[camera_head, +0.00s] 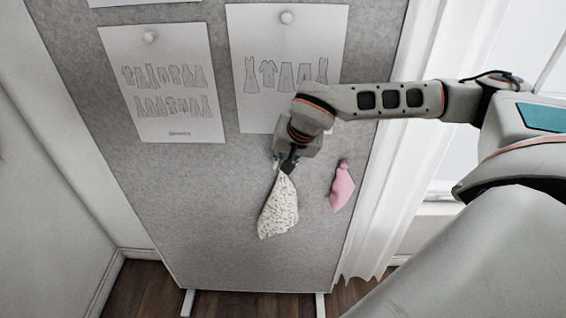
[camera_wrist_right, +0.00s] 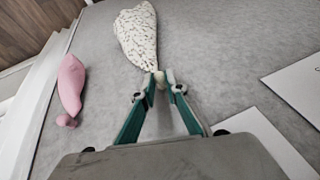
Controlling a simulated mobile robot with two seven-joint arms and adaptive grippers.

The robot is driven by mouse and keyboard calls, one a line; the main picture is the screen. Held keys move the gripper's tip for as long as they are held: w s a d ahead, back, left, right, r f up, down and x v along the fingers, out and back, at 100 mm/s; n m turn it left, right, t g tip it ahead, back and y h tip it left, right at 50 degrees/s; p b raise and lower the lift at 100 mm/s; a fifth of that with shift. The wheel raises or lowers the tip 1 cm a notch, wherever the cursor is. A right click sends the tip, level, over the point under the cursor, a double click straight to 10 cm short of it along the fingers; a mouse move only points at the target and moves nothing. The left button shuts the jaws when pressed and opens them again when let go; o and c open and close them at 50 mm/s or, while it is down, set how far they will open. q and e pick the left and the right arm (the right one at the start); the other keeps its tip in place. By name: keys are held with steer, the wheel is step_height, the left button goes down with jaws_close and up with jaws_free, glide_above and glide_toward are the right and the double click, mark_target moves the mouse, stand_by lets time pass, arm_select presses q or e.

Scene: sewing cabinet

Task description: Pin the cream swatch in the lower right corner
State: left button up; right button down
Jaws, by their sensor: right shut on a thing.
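The cream swatch (camera_head: 279,209) with small dark specks hangs from my right gripper (camera_head: 287,166) in front of the grey pin board (camera_head: 210,200). The swatch also shows in the right wrist view (camera_wrist_right: 138,34). My right gripper (camera_wrist_right: 159,78) is shut on its top end, where a small pale knob shows between the fingertips. The swatch is close to the board; I cannot tell whether it touches. A pink swatch (camera_head: 342,188) is on the board to the right of the cream one and also shows in the right wrist view (camera_wrist_right: 71,84). My left gripper is not in view.
Two pattern sheets, the left one (camera_head: 160,85) and the right one (camera_head: 262,35), are fixed on the upper board, each with a white pin. A white curtain (camera_head: 400,170) hangs beside the board's right edge. The lower board is bare.

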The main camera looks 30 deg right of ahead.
steer(key=shift+w+d, duration=0.25)
steer(key=shift+w, duration=0.05)
stand_by(0.6)
steer(key=c, duration=2)
jaws_free()
steer(key=shift+o, duration=0.2)
